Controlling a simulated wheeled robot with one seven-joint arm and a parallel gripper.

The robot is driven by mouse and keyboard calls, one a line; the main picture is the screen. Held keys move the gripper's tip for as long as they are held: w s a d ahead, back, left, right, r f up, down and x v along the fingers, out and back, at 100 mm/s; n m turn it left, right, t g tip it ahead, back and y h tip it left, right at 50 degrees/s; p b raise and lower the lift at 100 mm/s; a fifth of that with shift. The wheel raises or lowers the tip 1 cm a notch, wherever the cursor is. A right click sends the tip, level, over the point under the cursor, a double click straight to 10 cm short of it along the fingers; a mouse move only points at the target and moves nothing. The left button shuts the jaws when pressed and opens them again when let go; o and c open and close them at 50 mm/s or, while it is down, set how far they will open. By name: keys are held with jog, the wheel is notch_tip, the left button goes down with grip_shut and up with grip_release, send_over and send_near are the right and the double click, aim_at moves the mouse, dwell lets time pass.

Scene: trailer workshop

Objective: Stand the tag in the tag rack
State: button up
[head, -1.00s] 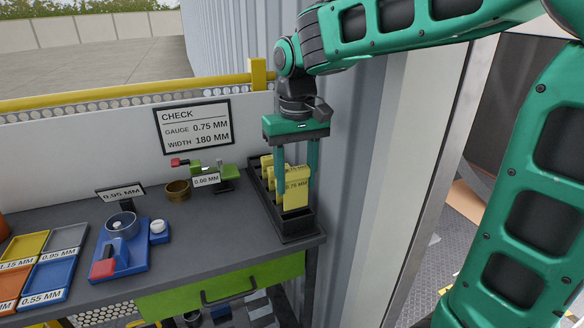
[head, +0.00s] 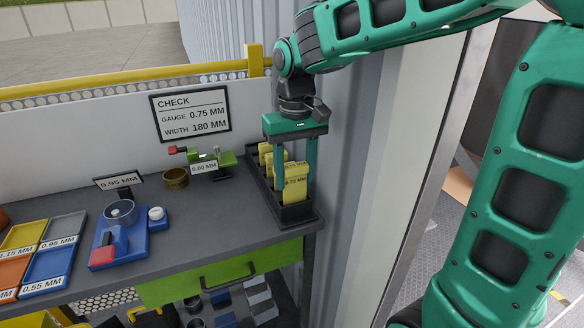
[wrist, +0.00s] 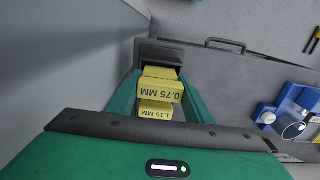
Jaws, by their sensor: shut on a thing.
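My gripper (head: 296,190) is shut on a yellow tag (head: 295,184) marked 0.75 MM and holds it upright, its fingers pointing down. The tag is at the near part of the black tag rack (head: 300,220), a long narrow tray on the right end of the bench. Its lower edge is hidden by the rack's front, so I cannot tell if it rests on the bottom. Other yellow tags (head: 265,152) stand behind it in the rack. The wrist view shows the held tag (wrist: 163,90) between the fingers, with a 1.15 MM tag (wrist: 157,112) beside it.
A grey corrugated wall (head: 340,180) rises close to the right of the rack. A blue device (head: 118,238) and coloured trays (head: 45,268) lie farther left. The bench between is clear.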

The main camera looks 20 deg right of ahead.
jog(key=shift+f, duration=1.65)
jog(key=o, duration=1.2)
